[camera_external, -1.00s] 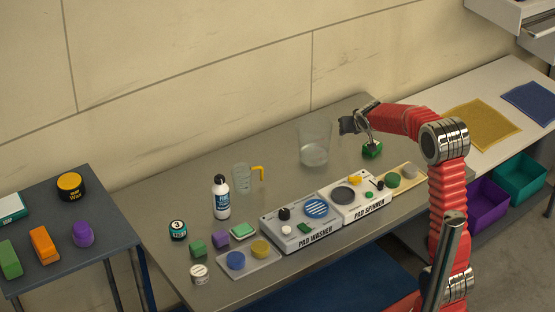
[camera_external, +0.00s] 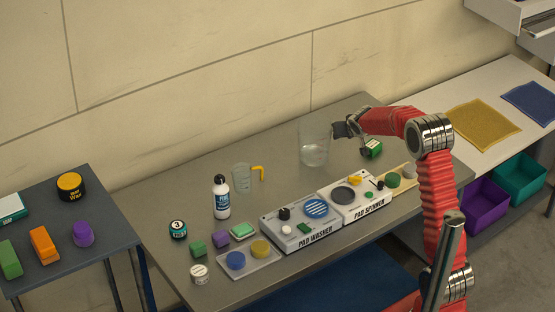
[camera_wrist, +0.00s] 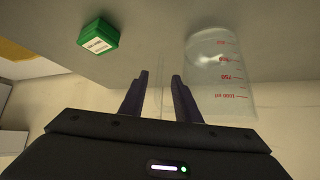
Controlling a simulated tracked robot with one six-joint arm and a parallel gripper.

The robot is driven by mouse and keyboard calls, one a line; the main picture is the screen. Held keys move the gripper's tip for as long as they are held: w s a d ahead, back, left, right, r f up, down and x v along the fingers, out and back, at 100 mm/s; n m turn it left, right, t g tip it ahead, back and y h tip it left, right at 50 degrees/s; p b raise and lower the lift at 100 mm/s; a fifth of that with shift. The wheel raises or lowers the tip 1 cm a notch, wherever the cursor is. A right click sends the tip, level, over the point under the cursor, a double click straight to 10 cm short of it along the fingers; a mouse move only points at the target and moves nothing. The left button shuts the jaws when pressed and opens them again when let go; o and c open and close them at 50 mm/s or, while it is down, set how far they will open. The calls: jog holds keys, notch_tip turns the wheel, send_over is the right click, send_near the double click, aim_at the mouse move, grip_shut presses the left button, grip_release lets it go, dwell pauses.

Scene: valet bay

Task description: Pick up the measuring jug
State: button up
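A small clear jug with a yellow handle (camera_external: 242,178) stands upright on the grey table, left of centre. A larger clear vessel (camera_external: 314,152) stands behind and right of it; red volume marks show on it in the wrist view (camera_wrist: 220,85). I cannot be sure which of the two is the measuring jug. My gripper (camera_external: 340,130) is beside the right side of the larger vessel. The small jug is not in the wrist view.
A green labelled box (camera_external: 373,149) is close to my gripper, also in the wrist view (camera_wrist: 99,40). The pad washer (camera_external: 300,225) and pad spinner (camera_external: 356,194) line the front. A white bottle (camera_external: 221,199) stands left of the small jug. Table behind the jugs is clear.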

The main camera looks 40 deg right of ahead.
aim_at(340, 145)
dwell(0.3)
jog(key=shift+x, duration=2.6)
grip_shut()
